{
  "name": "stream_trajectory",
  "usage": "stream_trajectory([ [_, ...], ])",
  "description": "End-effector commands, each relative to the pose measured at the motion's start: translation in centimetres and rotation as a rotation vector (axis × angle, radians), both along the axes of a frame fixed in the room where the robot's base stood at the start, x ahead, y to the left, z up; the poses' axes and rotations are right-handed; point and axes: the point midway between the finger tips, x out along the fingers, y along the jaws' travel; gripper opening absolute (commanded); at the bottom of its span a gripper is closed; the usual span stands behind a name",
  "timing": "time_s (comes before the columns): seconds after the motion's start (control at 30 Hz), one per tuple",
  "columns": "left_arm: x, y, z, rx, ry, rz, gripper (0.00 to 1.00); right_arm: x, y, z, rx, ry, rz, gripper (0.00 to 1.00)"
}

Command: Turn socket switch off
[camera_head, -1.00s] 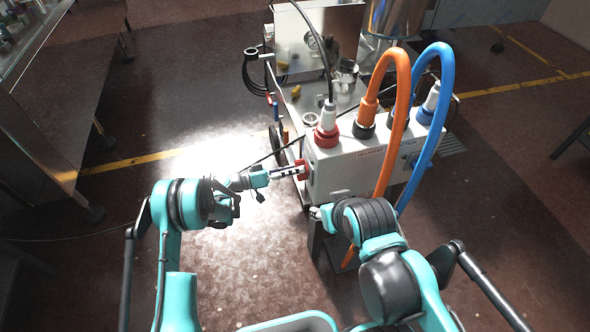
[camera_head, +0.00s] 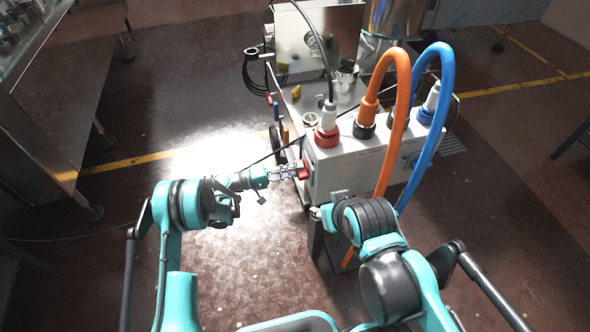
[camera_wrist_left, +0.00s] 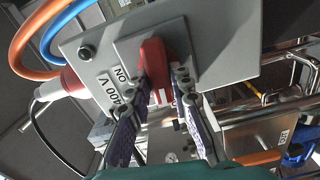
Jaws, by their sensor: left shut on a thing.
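The red socket switch (camera_wrist_left: 156,72) sits on a grey plate on the side of the grey socket box (camera_wrist_left: 225,45). In the head view the switch (camera_head: 302,170) shows at the left end of the box (camera_head: 345,160). My left gripper (camera_wrist_left: 163,90) has a finger on either side of the red handle and is shut on it. The same gripper (camera_head: 292,172) reaches the switch from the left in the head view. Lettering "ON" and "400 V" shows beside the switch. My right arm is in front of the box; its gripper's fingers cannot be made out.
A red plug (camera_head: 327,132) with a black cable, an orange hose (camera_head: 392,120) and a blue hose (camera_head: 432,125) rise from the box top. A metal machine (camera_head: 320,50) stands behind. A steel table (camera_head: 45,130) is at the left. Floor is free between them.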

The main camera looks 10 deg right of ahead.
Motion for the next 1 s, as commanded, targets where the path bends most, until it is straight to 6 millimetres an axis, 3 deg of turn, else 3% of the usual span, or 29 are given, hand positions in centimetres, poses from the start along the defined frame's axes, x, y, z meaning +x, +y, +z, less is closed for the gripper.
stream_trajectory([
  [0.3,0.01,0.01,-0.13,-0.003,0.110,0.000,0.00,0.00,0.00,-0.01,0.000,0.000,0.000,0.40],
  [0.8,0.01,0.01,-0.14,-0.002,0.130,0.000,0.00,0.00,0.00,-0.01,0.000,0.000,0.000,0.40],
  [0.83,0.01,0.01,-0.14,-0.002,0.130,0.000,0.23,0.00,0.00,-0.01,0.000,0.000,0.000,0.40],
  [0.9,0.01,0.01,-0.14,-0.003,0.130,0.000,0.41,0.01,0.00,-0.01,0.000,0.000,0.000,0.40],
  [1.0,0.00,0.01,-0.12,-0.003,0.130,0.000,0.41,0.01,0.00,-0.01,0.000,0.000,0.000,0.40],
])
